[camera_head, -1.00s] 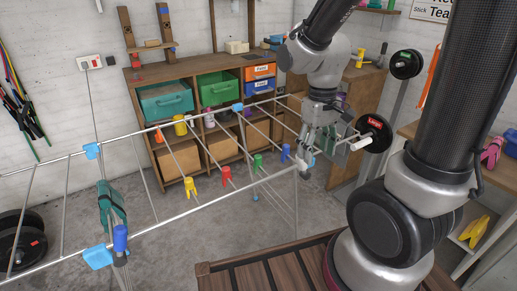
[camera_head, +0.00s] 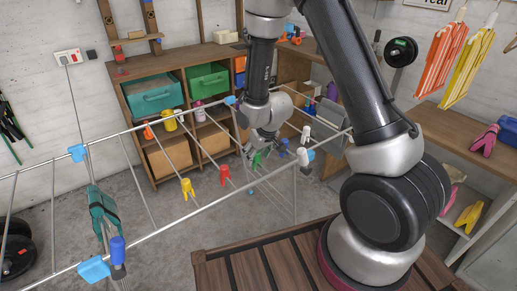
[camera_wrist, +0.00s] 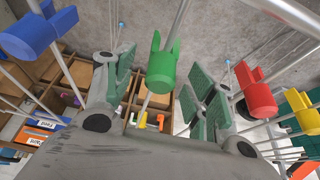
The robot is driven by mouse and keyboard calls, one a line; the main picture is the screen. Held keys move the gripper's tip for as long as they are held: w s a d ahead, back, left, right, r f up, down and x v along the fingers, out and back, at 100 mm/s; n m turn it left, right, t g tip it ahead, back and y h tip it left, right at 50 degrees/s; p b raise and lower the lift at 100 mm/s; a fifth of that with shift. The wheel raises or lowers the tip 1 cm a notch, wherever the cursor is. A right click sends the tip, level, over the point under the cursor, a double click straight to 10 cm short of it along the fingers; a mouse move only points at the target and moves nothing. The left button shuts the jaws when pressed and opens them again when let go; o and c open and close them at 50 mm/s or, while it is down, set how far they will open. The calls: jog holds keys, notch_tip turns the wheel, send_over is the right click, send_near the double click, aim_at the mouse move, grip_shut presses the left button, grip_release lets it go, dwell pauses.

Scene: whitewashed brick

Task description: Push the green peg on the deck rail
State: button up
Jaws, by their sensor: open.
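The green peg (camera_head: 257,160) sits on a thin rail of the metal drying rack (camera_head: 205,208), between a red peg (camera_head: 225,174) and a blue peg (camera_head: 284,145). My gripper (camera_head: 252,154) is over it and partly hides it. In the wrist view the green peg (camera_wrist: 162,66) shows between my open gripper's green-padded fingers (camera_wrist: 162,88), one on each side, with visible gaps. Whether any part of my gripper touches it I cannot tell.
A yellow peg (camera_head: 187,188) sits further left along the rack; in the wrist view it is at the right (camera_wrist: 300,110). Rack rods run close around my gripper. A wooden shelf with bins (camera_head: 152,95) stands behind. A slatted wooden deck (camera_head: 270,268) is in front.

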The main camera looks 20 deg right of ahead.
jog(key=shift+x, duration=1.85)
jog(key=c, duration=1.1)
jog(key=shift+r, duration=3.7)
